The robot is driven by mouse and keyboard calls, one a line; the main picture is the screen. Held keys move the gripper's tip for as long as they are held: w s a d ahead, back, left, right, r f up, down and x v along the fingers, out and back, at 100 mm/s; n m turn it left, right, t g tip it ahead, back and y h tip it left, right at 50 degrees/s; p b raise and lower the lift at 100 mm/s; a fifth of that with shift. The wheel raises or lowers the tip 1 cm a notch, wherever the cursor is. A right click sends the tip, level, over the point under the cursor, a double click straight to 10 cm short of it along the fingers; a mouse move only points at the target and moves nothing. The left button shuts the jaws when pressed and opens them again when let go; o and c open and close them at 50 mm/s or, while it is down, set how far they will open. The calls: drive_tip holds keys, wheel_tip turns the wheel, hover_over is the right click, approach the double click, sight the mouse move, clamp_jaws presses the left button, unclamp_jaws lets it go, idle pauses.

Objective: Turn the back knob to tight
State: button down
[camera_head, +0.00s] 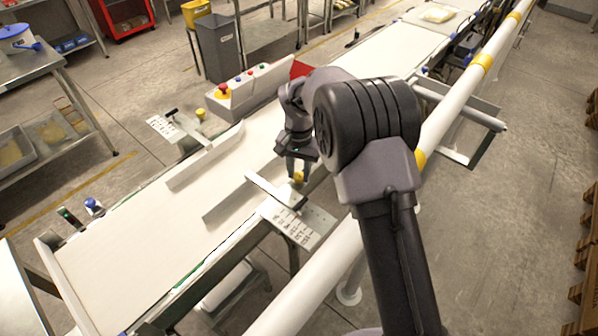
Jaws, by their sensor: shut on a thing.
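My gripper (299,166) points down over the near side of the belt, shut on a small yellow knob (299,177). The knob sits at the near guide's bracket, and the fingers partly hide it. A dark clamp handle (300,203) is just in front of it, beside a printed white plate (291,225). A second yellow knob (201,114) stands on the far side's bracket, apart from my gripper. The view is too small to read how far either knob is turned.
The white belt (125,238) carries two upright guide rails, a far one (205,157) and a near one (230,198). A control box (250,87) with a red button stands across the belt. A thick white pipe (445,118) with yellow bands runs along the near side.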

sight(299, 175)
drive_tip(key=m+b, duration=0.1)
drive_tip(key=m, duration=0.5)
drive_tip(key=m+b, duration=0.1)
drive_tip(key=m, duration=0.6)
drive_tip(key=shift+b, duration=0.3)
drive_tip(key=shift+m, duration=0.3)
drive_tip(key=c, duration=1.1)
unclamp_jaws()
drive_tip(key=shift+o, duration=0.2)
wheel_tip(299, 175, up, 18)
drive_tip(key=p, duration=0.5)
drive_tip(key=shift+f+p, duration=0.25)
drive_tip(key=shift+p, duration=0.05)
